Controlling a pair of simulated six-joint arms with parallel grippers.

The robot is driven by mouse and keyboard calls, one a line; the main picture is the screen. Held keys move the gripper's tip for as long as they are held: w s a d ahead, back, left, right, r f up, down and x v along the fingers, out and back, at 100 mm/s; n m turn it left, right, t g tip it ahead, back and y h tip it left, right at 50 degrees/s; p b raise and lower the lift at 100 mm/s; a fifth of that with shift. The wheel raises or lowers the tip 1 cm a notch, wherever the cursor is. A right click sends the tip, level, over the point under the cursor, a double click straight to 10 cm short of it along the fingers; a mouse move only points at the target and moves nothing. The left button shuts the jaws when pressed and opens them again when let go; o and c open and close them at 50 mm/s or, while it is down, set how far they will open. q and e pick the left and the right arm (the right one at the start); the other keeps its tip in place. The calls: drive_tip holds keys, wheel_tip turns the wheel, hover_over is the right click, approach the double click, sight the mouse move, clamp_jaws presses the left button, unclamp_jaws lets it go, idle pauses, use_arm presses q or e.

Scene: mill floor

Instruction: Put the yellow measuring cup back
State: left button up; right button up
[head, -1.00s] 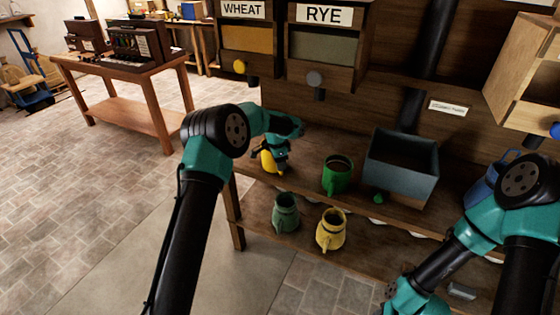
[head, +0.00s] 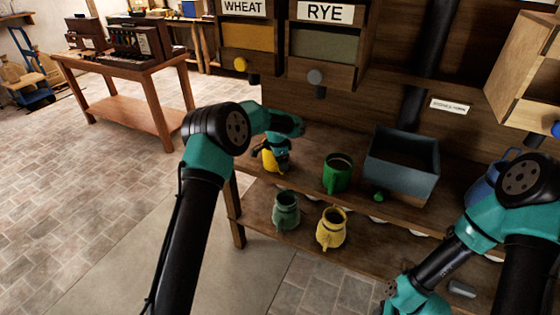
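A yellow measuring cup (head: 271,160) is at the left end of the upper shelf, partly hidden by my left gripper (head: 284,160). The gripper points down right at the cup; its fingers are dark and small, and I cannot tell whether they are closed on it. I also cannot tell whether the cup rests on the shelf. A green measuring cup (head: 338,173) stands upright to its right. My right arm comes in at the lower right, and its fingertips are not in view.
A grey-blue open bin (head: 402,165) stands right of the green cup. A blue vessel (head: 482,194) is partly behind my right arm. The lower shelf holds a green jug (head: 285,211) and a yellow jug (head: 331,229). Wheat (head: 247,40) and rye (head: 324,47) dispensers hang above.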

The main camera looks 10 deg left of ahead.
use_arm(q)
wheel_tip(320, 180, up, 17)
drive_tip(key=a, duration=0.1)
drive_tip(key=shift+s+a+r, duration=0.2)
drive_tip(key=shift+s+a, duration=0.1)
drive_tip(key=shift+s, duration=0.15)
idle(0.4)
